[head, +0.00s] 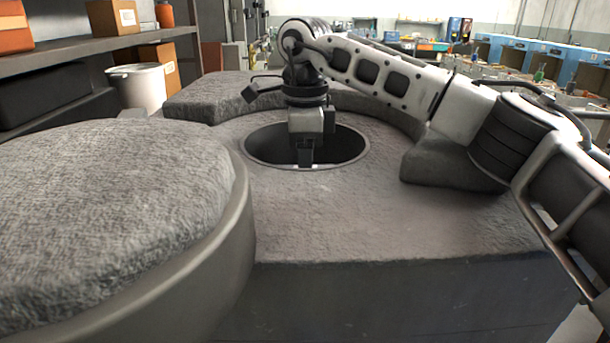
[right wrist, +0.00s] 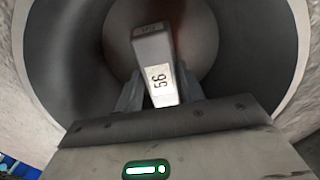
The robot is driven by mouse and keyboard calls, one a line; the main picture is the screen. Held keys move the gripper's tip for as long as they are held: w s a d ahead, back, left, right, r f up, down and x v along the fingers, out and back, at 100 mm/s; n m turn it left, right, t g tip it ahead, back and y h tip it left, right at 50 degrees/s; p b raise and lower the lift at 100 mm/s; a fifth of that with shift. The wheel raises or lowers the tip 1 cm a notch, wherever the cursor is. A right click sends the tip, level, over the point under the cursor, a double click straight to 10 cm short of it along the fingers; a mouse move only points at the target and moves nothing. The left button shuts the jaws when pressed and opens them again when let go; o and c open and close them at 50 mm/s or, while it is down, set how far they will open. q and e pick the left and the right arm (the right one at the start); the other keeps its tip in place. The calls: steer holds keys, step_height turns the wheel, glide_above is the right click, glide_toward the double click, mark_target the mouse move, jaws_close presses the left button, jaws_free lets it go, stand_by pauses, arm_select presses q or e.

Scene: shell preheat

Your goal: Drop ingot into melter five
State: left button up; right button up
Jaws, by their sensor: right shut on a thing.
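The melter (head: 400,220) is a grey, rough-topped block with a round, metal-rimmed opening. My right gripper (head: 305,158) points down over that opening. The ingot is lined up with the round bore (right wrist: 75,60), whose inside has a reddish tint deeper down. In the head view the ingot is mostly hidden by the gripper. I cannot tell how deep it reaches. No melter number shows. My left gripper is not in view.
A large round lid (head: 110,200) with a rough grey top stands at the left, close to the opening. A raised curved rim (head: 210,95) borders the back of the melter. Shelves with boxes (head: 112,17) and a white bucket (head: 137,88) are at the left back.

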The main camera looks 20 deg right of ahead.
steer(key=shift+f, duration=1.15)
steer(key=shift+f, duration=0.6)
steer(key=o, duration=1.3)
steer(key=shift+c, duration=0.2)
step_height(320, 180, up, 13)
steer(key=shift+b, duration=0.3)
steer(key=shift+r, duration=0.1)
